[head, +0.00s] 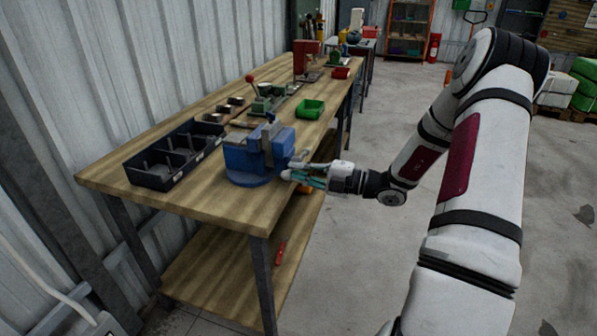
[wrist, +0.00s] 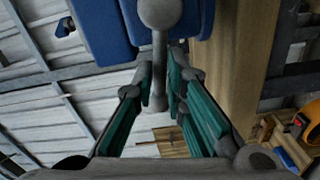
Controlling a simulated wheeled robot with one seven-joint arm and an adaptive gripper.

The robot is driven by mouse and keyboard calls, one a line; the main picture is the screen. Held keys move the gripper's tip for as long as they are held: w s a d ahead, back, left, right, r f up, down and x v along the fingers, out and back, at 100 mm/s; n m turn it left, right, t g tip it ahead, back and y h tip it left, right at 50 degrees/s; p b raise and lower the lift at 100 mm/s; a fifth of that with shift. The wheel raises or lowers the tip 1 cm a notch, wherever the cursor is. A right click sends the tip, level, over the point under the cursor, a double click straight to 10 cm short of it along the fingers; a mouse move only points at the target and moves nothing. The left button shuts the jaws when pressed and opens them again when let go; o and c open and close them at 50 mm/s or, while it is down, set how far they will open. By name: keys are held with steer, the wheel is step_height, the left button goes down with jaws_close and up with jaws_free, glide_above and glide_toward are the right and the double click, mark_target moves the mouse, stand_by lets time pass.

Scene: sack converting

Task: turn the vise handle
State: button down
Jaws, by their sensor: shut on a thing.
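The blue vise (head: 246,158) stands on the near end of the wooden workbench. Its grey handle (wrist: 159,50) is a straight bar with a round ball at its end, seen close up in the wrist view below the blue vise body (wrist: 100,28). My gripper (head: 290,173) reaches the vise from the right, beside the bench edge. In the wrist view its teal-padded fingers (wrist: 160,78) lie on both sides of the bar and are shut on it. In the head view the fingers hide most of the handle.
The floor (head: 350,270) right of the bench is open.

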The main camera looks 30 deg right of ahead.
steer(key=shift+f, duration=0.1)
steer(key=w+d+f+n+b, duration=0.3)
steer(key=f+n, duration=0.3)
steer(key=n, duration=1.4)
steer(key=shift+w+d+f, duration=0.15)
steer(key=shift+d+f, duration=0.05)
steer(key=shift+d, duration=0.35)
steer(key=c, duration=1.6)
jaws_free()
steer(key=shift+w, duration=0.1)
